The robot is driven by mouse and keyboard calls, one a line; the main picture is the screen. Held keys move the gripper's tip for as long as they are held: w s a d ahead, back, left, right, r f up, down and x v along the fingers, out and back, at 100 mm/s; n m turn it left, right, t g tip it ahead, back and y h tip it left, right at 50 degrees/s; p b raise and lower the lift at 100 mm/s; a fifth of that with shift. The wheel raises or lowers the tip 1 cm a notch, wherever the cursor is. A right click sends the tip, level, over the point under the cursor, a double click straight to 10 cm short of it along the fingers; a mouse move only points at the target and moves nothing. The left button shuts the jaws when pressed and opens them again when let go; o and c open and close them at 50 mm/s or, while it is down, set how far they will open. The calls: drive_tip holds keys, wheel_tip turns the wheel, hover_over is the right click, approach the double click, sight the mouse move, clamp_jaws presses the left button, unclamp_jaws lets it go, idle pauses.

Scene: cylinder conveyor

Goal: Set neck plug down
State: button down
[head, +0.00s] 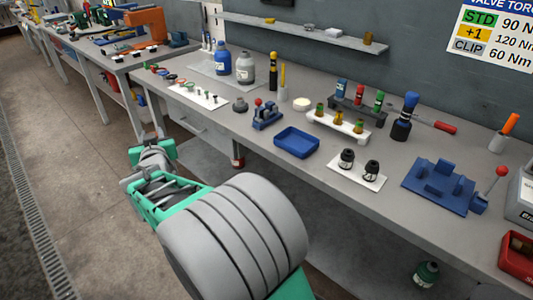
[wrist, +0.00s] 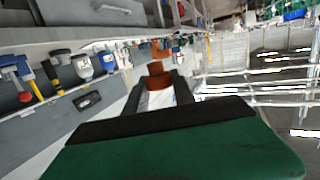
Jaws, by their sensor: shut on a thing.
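In the wrist view, my gripper (wrist: 160,88) is shut on a brown-orange piece, which I take to be the neck plug (wrist: 157,80). The piece sits between the two dark fingers near their tips. In the head view, my gripper (head: 160,135) is at the left, in front of the bench edge and over the floor side. The held plug is not clearly visible there; my arm and gripper hide it.
The grey bench (head: 225,122) carries a blue tray (head: 297,142), a white rack with amber pieces (head: 338,125), a white plate with two black parts (head: 357,170), a blue fixture (head: 440,185) and bottles (head: 245,68). Bare bench shows around the blue tray.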

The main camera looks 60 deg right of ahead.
drive_tip(key=s+d+r+m+g+h+b, duration=0.1)
drive_tip(key=d+m+g+h, duration=0.1)
drive_tip(key=d, duration=0.4)
drive_tip(key=s+d+r+m+g+h+b, duration=0.1)
drive_tip(key=s+d+m+g+h+b, duration=0.1)
drive_tip(key=d, duration=0.5)
drive_tip(key=m+g+h+b, duration=0.3)
drive_tip(key=m+g+b, duration=0.2)
drive_tip(key=m+g, duration=0.45)
hover_over(304, 134)
drive_tip(key=w+a, duration=0.4)
drive_tip(key=a, duration=0.3)
drive_tip(key=f+n+g, duration=0.1)
drive_tip(key=f+n, duration=0.1)
drive_tip(key=s+f, duration=0.1)
drive_tip(key=f, duration=0.1)
drive_tip(key=s+d+f, duration=0.1)
drive_tip(key=f, duration=0.1)
drive_tip(key=s+d+f+b, duration=0.1)
drive_tip(key=s+f, duration=0.1)
drive_tip(key=shift+d, duration=0.15)
drive_tip(key=shift+w+f, duration=0.1)
drive_tip(key=shift+f, duration=1.2)
drive_tip(key=shift+f, duration=0.1)
drive_tip(key=shift+f+b, duration=0.25)
drive_tip(key=shift+b, duration=0.25)
drive_tip(key=c, duration=1.2)
unclamp_jaws()
drive_tip(key=shift+o, duration=0.7)
